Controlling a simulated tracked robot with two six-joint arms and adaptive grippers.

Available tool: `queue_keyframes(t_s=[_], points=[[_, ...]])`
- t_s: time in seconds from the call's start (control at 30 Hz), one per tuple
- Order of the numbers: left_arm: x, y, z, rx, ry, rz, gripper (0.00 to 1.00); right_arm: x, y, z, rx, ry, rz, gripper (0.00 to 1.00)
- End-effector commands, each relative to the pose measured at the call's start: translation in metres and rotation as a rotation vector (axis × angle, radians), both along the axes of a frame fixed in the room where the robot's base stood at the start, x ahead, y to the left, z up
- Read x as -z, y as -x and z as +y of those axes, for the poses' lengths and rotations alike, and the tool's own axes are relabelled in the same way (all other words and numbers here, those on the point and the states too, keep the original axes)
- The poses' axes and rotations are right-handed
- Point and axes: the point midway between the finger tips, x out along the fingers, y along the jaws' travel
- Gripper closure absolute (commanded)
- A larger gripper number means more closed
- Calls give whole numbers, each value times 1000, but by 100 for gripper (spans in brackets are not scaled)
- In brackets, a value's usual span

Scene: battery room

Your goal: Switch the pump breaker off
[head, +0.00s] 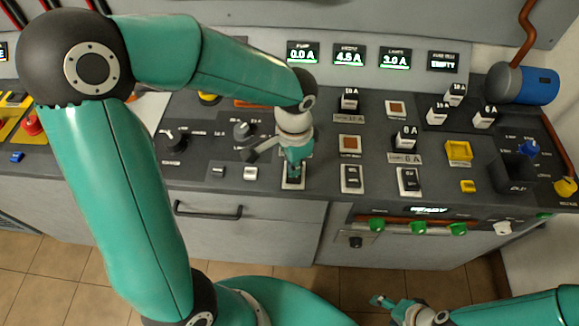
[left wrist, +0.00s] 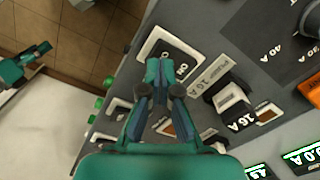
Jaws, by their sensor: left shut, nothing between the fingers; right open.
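The pump breaker is a black rocker in a white frame (head: 291,186), mostly hidden by my left gripper in the head view. In the left wrist view the rocker (left wrist: 181,62) shows an "ON" marking, with a pump label beside it. My left gripper (head: 294,168) is shut and empty, pointing down with its fingertips over the rocker; its fingers (left wrist: 156,72) overlap the rocker in the wrist view. I cannot tell whether they touch. The pump display (head: 302,54) reads 0.0 A. My right gripper (head: 388,304) is open and empty, low in front of the console.
Two similar rockers (head: 352,179) and (head: 409,181) stand to the right. White-bodied fuses (head: 406,138) and orange-windowed sockets (head: 349,145) lie behind them. Rotary knobs (head: 243,130) are to the left. The floor in front is clear.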

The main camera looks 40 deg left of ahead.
Motion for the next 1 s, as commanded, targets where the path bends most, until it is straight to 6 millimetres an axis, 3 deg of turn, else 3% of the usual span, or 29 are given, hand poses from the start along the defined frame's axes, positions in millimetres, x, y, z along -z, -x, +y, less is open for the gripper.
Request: queue_keyframes(t_s=[1.0], points=[[8, 0, 0, -1, 0, 0, 100, 7, 0, 0, 0, 0, 0, 33]])
